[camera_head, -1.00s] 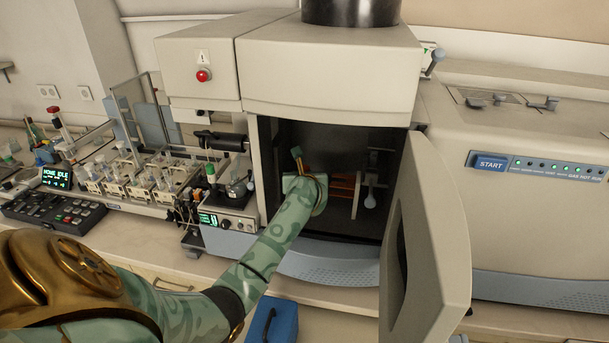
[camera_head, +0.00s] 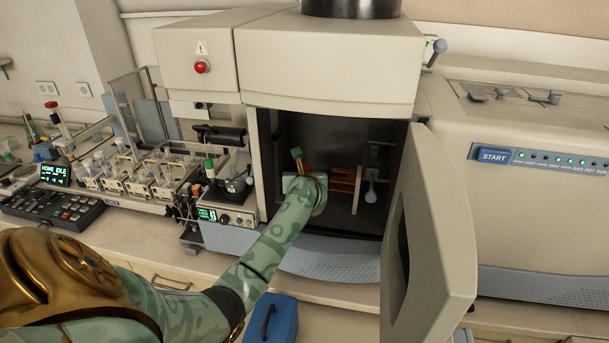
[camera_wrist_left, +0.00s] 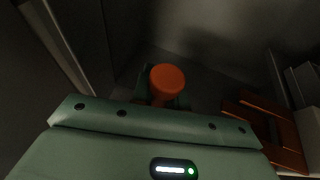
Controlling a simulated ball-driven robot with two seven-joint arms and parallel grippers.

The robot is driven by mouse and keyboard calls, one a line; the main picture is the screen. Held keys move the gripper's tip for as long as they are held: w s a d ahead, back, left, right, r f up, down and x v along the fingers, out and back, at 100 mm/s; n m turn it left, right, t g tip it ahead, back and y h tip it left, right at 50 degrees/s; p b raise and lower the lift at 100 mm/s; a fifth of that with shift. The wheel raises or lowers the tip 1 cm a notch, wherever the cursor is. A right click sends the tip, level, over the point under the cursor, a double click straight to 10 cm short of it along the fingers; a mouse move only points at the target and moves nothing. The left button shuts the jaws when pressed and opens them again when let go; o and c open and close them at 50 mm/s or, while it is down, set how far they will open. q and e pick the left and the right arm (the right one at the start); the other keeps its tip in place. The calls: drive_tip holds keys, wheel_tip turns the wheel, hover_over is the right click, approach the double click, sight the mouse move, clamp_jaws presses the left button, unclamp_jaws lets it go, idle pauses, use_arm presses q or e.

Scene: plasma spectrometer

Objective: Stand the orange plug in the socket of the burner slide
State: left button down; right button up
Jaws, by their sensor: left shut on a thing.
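The orange plug (camera_wrist_left: 167,78) shows end-on in the left wrist view, with a round orange top. My left gripper (camera_wrist_left: 163,92) is shut on it; the dark fingers are partly hidden behind the plug and the wrist housing. In the head view my left gripper (camera_head: 297,155) is inside the open chamber, left of an orange-brown slotted part (camera_head: 343,182), which looks like part of the burner slide. This part also shows at the right in the left wrist view (camera_wrist_left: 268,130). I cannot make out the socket. My right gripper is not in view.
The chamber door (camera_head: 432,235) stands open at the right. A grey-blue knobbed lever (camera_head: 371,190) hangs inside the chamber on the right. The chamber's left wall is close to my left arm. A blue box (camera_head: 272,318) is below, and a sampler rack (camera_head: 135,180) stands at the left.

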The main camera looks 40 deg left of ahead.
use_arm(q)
drive_tip(key=shift+f+b, duration=0.45)
drive_tip(key=shift+f, duration=0.15)
drive_tip(key=c, duration=1.3)
unclamp_jaws()
drive_tip(key=shift+s+d, duration=0.1)
drive_tip(key=p+v, duration=0.1)
drive_tip(key=v, duration=1.5)
drive_tip(key=s+d+r+p, duration=0.1)
drive_tip(key=s+d, duration=0.3)
drive_tip(key=s, duration=0.4)
drive_tip(key=shift+d+p, duration=0.2)
drive_tip(key=shift+p, duration=0.35)
